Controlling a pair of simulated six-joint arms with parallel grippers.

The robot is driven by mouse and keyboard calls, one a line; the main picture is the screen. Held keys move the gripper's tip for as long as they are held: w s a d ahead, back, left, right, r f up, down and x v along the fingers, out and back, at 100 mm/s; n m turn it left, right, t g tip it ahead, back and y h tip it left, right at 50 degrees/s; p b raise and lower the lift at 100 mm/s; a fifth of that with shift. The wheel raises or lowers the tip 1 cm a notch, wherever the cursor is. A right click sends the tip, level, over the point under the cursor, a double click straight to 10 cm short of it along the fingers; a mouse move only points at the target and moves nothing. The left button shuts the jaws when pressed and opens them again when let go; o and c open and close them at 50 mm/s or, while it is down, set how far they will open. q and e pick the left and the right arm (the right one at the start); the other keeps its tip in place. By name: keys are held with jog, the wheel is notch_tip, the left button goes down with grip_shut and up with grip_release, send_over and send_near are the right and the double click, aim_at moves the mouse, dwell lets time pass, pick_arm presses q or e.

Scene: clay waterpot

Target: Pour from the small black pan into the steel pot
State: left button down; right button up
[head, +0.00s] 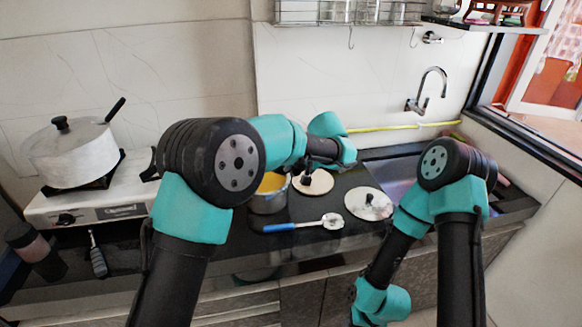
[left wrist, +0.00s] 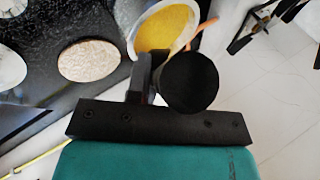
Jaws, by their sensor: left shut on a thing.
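My left gripper (head: 318,163) is beyond the steel pot in the head view, mostly screened by my own arm. In the left wrist view my left gripper (left wrist: 148,77) is shut on the small black pan (left wrist: 190,83), which shows as a dark round shape; its inside is too dark to read. I cannot make the pan out in the head view. The steel pot (head: 267,203) stands on the dark counter with yellow contents inside; it also shows in the left wrist view (left wrist: 131,30), partly covered by the pan. My right gripper is out of view.
A white lidded pot (head: 72,153) stands on the stove (head: 95,205) at left.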

pick_arm(q)
jog(key=shift+s+d+f+t+y, duration=0.15)
jog(key=shift+d+f+t+y, duration=0.15)
jog(key=shift+d+f+y, duration=0.75)
jog(key=shift+a+r, duration=0.2)
jog(key=shift+r, duration=0.05)
jog(key=shift+s+d+f+m+t+y, duration=0.15)
jog(key=shift+d+f+y, duration=0.15)
jog(key=shift+f+y, duration=0.3)
jog(key=shift+d+f+m+t+y, duration=0.15)
jog(key=shift+d+f+y, duration=0.15)
jog(key=shift+y, duration=0.45)
jog(key=shift+f, duration=0.1)
jog(key=shift+d+f+t+y, duration=0.25)
jog(key=shift+f+t+y, duration=0.15)
jog(key=shift+f+y, duration=0.7)
jog(key=shift+r, duration=0.15)
